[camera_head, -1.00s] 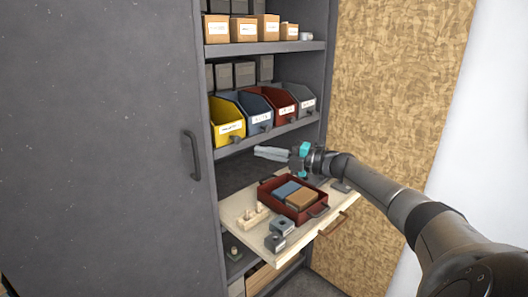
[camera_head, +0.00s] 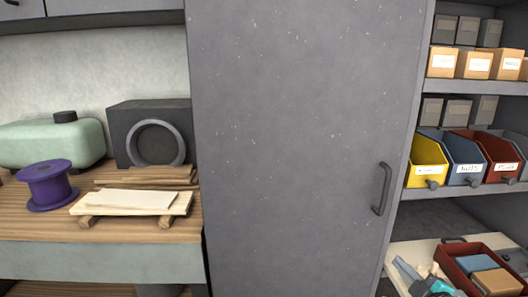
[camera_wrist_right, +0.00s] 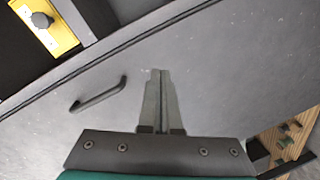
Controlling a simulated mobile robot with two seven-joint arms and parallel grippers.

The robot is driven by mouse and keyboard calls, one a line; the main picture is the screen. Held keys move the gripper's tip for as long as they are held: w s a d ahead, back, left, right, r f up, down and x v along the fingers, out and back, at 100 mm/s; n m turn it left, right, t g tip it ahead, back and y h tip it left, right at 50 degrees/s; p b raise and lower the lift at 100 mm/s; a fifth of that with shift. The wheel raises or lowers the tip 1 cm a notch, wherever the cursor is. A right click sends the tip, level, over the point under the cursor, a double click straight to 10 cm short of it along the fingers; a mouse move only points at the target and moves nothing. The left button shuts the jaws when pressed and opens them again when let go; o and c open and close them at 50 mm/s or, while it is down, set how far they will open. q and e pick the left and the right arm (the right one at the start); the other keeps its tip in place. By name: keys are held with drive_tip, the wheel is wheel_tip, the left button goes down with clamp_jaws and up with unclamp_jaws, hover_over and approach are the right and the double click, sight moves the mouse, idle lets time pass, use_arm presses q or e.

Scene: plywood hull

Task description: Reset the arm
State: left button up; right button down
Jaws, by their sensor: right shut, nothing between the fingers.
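My right gripper (camera_head: 402,266) shows at the bottom right of the head view, left of the red tray, with its grey fingers pointing up and left and a bit of teal body behind them. In the right wrist view its two fingers (camera_wrist_right: 160,75) lie together, shut and empty, in front of the grey cabinet door (camera_wrist_right: 210,60). The rest of the right arm is outside the head view. My left gripper is in neither view.
The grey door (camera_head: 300,130) with its dark handle (camera_head: 382,190) stands left of the gripper. The red tray (camera_head: 452,262) holds blue and brown boxes. Bins, including a yellow one (camera_head: 425,160), line the shelf above. A workbench (camera_head: 30,218) carries a purple spool (camera_head: 48,187).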

drive_tip(key=s+a+f+m+g+h, duration=0.2)
drive_tip(key=s+a+f+m+g, duration=0.1)
drive_tip(key=s+a+f+m, duration=0.3)
drive_tip(key=s+a+f+m+g, duration=0.1)
drive_tip(key=s+a+m+g, duration=0.2)
drive_tip(key=s, duration=0.6)
drive_tip(key=s+a+f+g+y, duration=0.1)
drive_tip(key=s+a+g, duration=0.35)
drive_tip(key=s, duration=0.35)
drive_tip(key=s+a+f+m+g, duration=0.25)
drive_tip(key=s+a, duration=0.25)
drive_tip(key=s, duration=0.4)
wheel_tip(320, 180, down, 21)
drive_tip(key=n+g, duration=0.1)
drive_tip(key=s+d+f+g, duration=0.1)
drive_tip(key=s+d+f, duration=0.3)
drive_tip(key=s+f, duration=1)
drive_tip(key=shift+s+d, duration=0.15)
drive_tip(key=shift+s, duration=0.55)
